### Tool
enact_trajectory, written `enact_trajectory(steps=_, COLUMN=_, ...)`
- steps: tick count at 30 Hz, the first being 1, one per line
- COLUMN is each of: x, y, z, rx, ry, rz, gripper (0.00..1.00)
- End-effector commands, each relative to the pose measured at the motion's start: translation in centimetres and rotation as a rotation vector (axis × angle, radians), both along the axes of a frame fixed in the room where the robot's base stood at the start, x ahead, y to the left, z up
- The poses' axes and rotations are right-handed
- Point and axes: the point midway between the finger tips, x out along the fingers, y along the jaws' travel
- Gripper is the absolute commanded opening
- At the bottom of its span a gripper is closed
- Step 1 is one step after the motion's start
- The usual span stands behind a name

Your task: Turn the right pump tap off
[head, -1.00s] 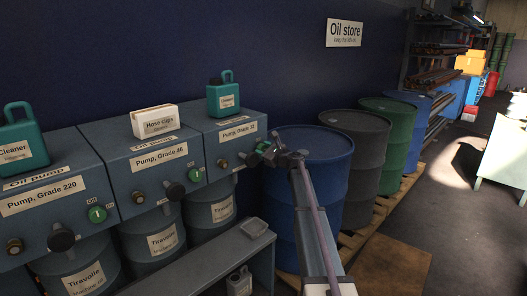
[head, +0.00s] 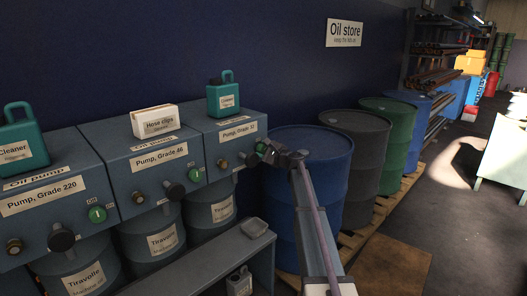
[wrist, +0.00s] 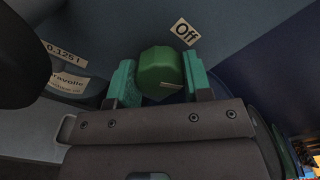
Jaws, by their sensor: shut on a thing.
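The right pump (head: 236,128) is the rightmost blue box of the pump row. Its green tap (wrist: 161,68) is a faceted round knob with a pale mark near its lower edge. In the head view the tap (head: 261,147) is mostly hidden by my gripper (head: 268,151). In the wrist view my gripper (wrist: 160,82) has its two teal fingers on either side of the tap, shut on it. An "Off" label (wrist: 185,31) is on the panel just above and right of the tap.
The middle pump (head: 158,160) and left pump (head: 45,205) have their own green and black knobs. A blue drum (head: 310,185) stands close to the right of the right pump. A dark rounded part (wrist: 25,60) shows left in the wrist view.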

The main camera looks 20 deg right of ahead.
Motion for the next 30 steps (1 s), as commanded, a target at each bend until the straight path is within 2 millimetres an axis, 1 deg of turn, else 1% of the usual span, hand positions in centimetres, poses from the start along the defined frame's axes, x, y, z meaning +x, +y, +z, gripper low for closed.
enact_trajectory(steps=21, x=-0.04, y=-0.01, z=0.01, rx=-0.636, ry=-0.239, rz=0.001, gripper=0.22)
enact_trajectory(steps=30, x=-0.04, y=0.0, z=0.01, rx=-0.879, ry=-0.331, rz=0.001, gripper=0.22)
